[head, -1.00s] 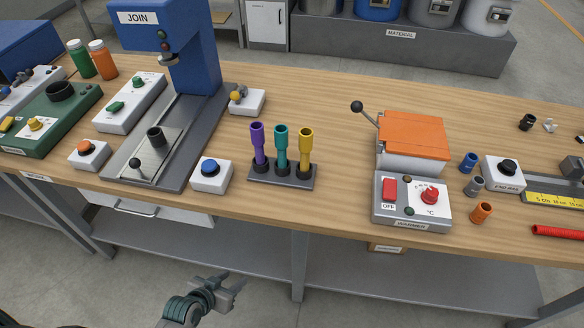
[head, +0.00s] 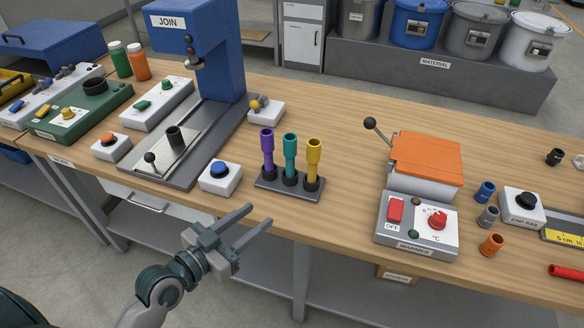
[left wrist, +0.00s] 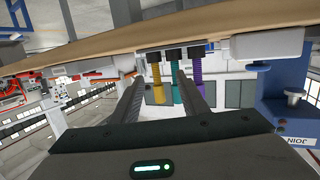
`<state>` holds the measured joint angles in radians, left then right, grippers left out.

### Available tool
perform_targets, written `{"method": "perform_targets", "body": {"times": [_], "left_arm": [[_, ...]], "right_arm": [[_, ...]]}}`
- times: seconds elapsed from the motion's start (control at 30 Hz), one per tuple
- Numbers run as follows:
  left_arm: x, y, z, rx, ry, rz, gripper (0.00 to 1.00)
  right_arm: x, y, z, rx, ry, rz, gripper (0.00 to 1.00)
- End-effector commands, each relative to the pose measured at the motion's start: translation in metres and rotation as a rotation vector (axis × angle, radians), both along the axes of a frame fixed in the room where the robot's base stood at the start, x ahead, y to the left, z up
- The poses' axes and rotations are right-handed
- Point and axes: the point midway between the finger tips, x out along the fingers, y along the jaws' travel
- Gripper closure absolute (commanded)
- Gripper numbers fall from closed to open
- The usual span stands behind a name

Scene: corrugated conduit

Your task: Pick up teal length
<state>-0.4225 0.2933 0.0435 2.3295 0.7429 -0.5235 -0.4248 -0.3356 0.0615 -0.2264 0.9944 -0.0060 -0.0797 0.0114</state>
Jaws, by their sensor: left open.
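The teal length (head: 290,153) stands upright in the middle socket of a dark grey rack (head: 263,183). A purple length (head: 267,150) stands to its left and a yellow length (head: 313,159) to its right. My left gripper (head: 250,222) is open and empty in front of the bench, short of the rack. In the left wrist view, which is upside down, the teal length (left wrist: 175,95) hangs between the open fingers (left wrist: 167,95), beyond their tips, with the yellow and purple lengths beside it. My right gripper is in neither view.
A white box with a blue button (head: 220,177) stands just left of the rack. The blue JOIN press (head: 215,50) is behind it to the left. The orange-topped warmer (head: 425,160) stands to the right, with bare bench between.

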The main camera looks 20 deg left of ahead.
Motion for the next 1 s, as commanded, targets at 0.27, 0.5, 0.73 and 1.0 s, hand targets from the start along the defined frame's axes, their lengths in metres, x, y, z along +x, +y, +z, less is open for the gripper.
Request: {"method": "perform_targets", "body": {"times": [0.27,0.5,0.73,1.0], "left_arm": [[0.017,0.023,0.037,-0.054,-0.141,0.045,0.6],[0.018,0.024,0.039,-0.059,-0.151,0.049,0.6],[0.021,0.023,0.04,-0.06,-0.15,0.049,0.6],[0.05,0.012,0.042,-0.062,-0.151,0.051,0.6]], "right_arm": [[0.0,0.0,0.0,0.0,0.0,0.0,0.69],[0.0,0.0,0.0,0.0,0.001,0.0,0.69],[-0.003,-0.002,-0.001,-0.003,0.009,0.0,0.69],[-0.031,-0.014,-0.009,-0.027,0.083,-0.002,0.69]]}}
